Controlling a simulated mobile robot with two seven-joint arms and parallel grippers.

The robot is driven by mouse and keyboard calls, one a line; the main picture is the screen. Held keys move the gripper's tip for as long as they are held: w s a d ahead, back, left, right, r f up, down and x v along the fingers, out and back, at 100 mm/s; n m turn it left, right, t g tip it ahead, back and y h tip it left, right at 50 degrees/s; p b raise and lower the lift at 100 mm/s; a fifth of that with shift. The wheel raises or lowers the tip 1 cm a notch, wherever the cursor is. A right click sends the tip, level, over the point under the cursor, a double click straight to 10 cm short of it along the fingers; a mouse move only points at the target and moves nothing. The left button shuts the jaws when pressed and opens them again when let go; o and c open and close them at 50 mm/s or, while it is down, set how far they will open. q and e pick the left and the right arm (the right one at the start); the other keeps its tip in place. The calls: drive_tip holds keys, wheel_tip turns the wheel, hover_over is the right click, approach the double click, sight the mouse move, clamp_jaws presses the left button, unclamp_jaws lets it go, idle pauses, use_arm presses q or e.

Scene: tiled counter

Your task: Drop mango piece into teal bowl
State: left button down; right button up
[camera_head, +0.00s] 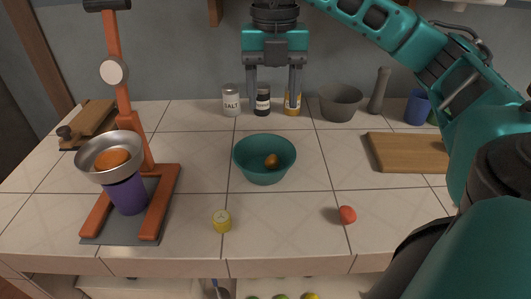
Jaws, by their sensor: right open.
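The teal bowl (246,160) stands upright on the middle of the tiled counter. A small orange-brown piece (272,160), which looks like the mango piece, lies inside it. My right gripper (273,97) is above and behind the bowl, pointing down, with its two fingers apart and nothing between them. It is clear of the bowl. My left gripper is not in view.
An orange press stand (122,120) with a metal dish (82,157) and purple cup (127,196) stands left. A yellow piece (222,221) and red piece (348,214) lie in front. Jars (231,101), a grey mortar (340,103) and a wooden board (405,153) stand behind and right.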

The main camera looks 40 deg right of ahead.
drive_tip(key=shift+r+p, duration=0.85)
drive_tip(key=shift+r, duration=1.15)
